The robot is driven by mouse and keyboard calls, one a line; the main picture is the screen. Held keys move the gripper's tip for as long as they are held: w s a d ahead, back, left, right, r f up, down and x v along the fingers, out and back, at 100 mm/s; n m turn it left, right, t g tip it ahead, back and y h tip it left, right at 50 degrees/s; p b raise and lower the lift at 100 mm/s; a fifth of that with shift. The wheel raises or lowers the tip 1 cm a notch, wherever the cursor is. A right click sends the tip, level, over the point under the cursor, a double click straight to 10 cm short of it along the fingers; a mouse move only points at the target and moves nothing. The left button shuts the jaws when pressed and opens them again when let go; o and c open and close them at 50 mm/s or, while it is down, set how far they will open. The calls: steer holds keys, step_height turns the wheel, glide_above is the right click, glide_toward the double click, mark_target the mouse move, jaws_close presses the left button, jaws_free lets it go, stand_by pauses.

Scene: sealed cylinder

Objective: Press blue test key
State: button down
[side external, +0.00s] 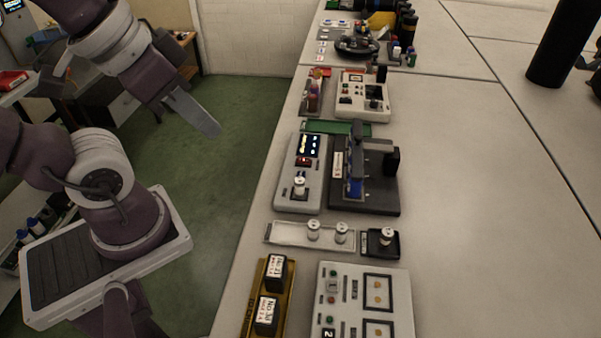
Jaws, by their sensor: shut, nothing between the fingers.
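My gripper (212,128) is at the upper left, over the green floor and to the left of the table edge. Its fingers are together and hold nothing. A grey console (290,196) stands on the table, with a dark blue display (308,145), a red part (304,161) and a small white cylinder (299,186). My gripper is well apart from it. A black-based fixture (385,203) with a blue upright part (355,185) stands beside the console on its right. I cannot tell for sure which small part is the blue test key.
Two white cylinders (313,230) (341,233) stand in a pale tray, another in a black tray (393,254). A yellow tray (248,318) with two black blocks (276,272) and a panel (401,290) are in front. A beige device (349,105) is behind. The table's right side is largely clear.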

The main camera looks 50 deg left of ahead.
steer(key=n+t+h, duration=0.2)
steer(key=h, duration=0.3)
glide_above(297, 174)
step_height(297, 174, down, 19)
steer(key=shift+f, duration=4.35)
